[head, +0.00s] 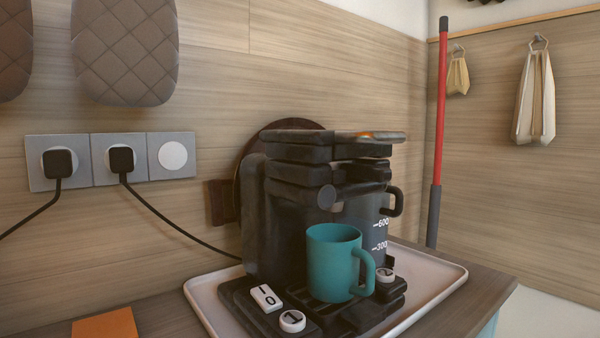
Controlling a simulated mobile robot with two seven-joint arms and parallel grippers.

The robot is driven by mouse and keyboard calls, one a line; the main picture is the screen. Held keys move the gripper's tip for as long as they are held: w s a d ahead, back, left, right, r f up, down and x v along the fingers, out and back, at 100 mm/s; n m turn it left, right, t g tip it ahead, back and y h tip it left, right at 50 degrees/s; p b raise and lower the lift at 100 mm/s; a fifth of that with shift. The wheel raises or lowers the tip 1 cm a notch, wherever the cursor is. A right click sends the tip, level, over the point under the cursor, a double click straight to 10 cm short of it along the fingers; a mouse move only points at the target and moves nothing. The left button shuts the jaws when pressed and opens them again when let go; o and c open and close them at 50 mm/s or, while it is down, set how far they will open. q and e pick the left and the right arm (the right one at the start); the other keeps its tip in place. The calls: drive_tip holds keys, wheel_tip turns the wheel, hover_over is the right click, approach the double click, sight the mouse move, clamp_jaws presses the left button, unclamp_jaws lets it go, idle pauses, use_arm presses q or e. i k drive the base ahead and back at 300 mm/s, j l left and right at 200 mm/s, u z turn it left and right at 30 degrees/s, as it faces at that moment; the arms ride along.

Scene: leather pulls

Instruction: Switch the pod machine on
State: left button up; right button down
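The black pod machine (275,215) stands upright on a pale tray (440,283) on the counter. A white rocker switch (266,298) marked with a line and a circle sits at the front left of its base. I cannot tell which way it is pressed. A round white button (292,321) sits just in front of the switch, and another (386,274) is at the right of the base. A teal mug (332,262) stands on the machine's base below the spout, its handle to the right. Neither of my grippers is in view.
A grey jug (372,222) with volume marks is partly hidden behind the mug. Black plugs (121,159) sit in the wall sockets, with cables running down. An orange square (105,326) lies on the counter at left. A red-handled pole (440,110) stands at the right.

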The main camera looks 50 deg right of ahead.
sight(269, 301)
drive_tip(key=k+j, duration=0.2)
drive_tip(key=k, duration=0.25)
drive_tip(key=k+j, duration=0.2)
drive_tip(key=k, duration=0.25)
